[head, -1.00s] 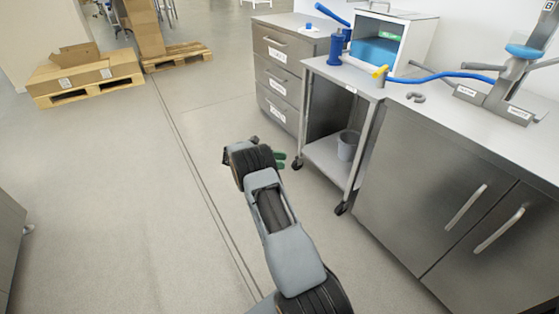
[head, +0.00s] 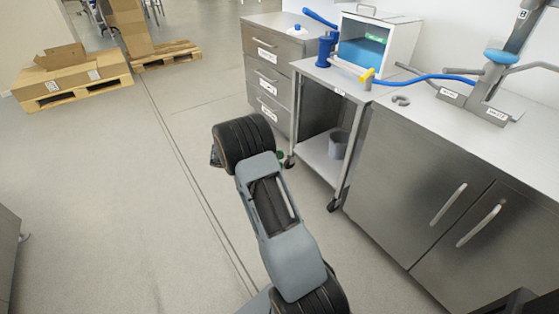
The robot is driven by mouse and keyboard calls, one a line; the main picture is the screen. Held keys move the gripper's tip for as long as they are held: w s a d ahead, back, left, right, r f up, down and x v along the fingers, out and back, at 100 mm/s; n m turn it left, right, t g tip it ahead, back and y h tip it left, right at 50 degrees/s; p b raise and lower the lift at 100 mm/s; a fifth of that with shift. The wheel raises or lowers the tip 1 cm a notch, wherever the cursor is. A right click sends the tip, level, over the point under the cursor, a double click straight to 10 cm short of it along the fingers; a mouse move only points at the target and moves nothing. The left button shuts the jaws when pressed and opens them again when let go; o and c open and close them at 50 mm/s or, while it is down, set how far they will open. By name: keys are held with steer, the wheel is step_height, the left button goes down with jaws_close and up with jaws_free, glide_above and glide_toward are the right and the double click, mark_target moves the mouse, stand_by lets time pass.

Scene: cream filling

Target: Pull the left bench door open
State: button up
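The steel bench has two doors side by side, both shut. The left bench door (head: 400,185) is on the right of the head view and has a slanted bar handle (head: 448,204) near its right edge. The right bench door (head: 478,265) has a similar handle (head: 478,227) beside it. My gripper is almost wholly hidden behind my own arm; only a small green bit of it (head: 280,154) shows, in front of the cart's left side. It is well to the left of the left door handle and apart from it. I cannot see its fingers clearly.
A wheeled cart (head: 344,180) holding a grey bucket (head: 338,144) stands left of the bench. A drawer cabinet (head: 262,65) is behind it. A blue hose (head: 430,80) lies across the tops. The floor left and in front of the doors is clear.

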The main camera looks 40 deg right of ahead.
steer(key=shift+s+a+r+p, duration=0.15)
steer(key=shift+s+a+r, duration=0.2)
steer(key=shift+s, duration=0.35)
steer(key=shift+s+a+r+p, duration=0.2)
steer(key=shift+s+a+r, duration=0.2)
steer(key=shift+s, duration=0.3)
steer(key=shift+s+a+r+p, duration=0.15)
steer(key=shift+s+a+r, duration=0.2)
steer(key=shift+s, duration=0.35)
steer(key=shift+f, duration=0.1)
step_height(320, 180, down, 5)
steer(key=s+a+m+t+y, duration=0.1)
steer(key=s+m+t+y, duration=0.1)
steer(key=y, duration=0.1)
steer(key=s+a+r+m+t+y+p, duration=0.2)
steer(key=a+r+m+t+y+p, duration=0.1)
steer(key=a+r+t+y+p, duration=0.25)
steer(key=s+a+r+m+t+y+p, duration=0.1)
steer(key=a+r+t+p, duration=0.2)
steer(key=r, duration=0.6)
steer(key=s+a+r+m+t+y+p, duration=0.1)
steer(key=a+r+t+y+p, duration=0.1)
steer(key=a+r+p, duration=0.4)
steer(key=s+a+r+m+t+y+p, duration=0.1)
steer(key=a+r+t+p, duration=0.3)
steer(key=r+p, duration=0.3)
step_height(320, 180, up, 5)
steer(key=shift+s+a+f+m+p, duration=0.15)
steer(key=shift+m+p, duration=0.2)
steer(key=shift+m, duration=0.05)
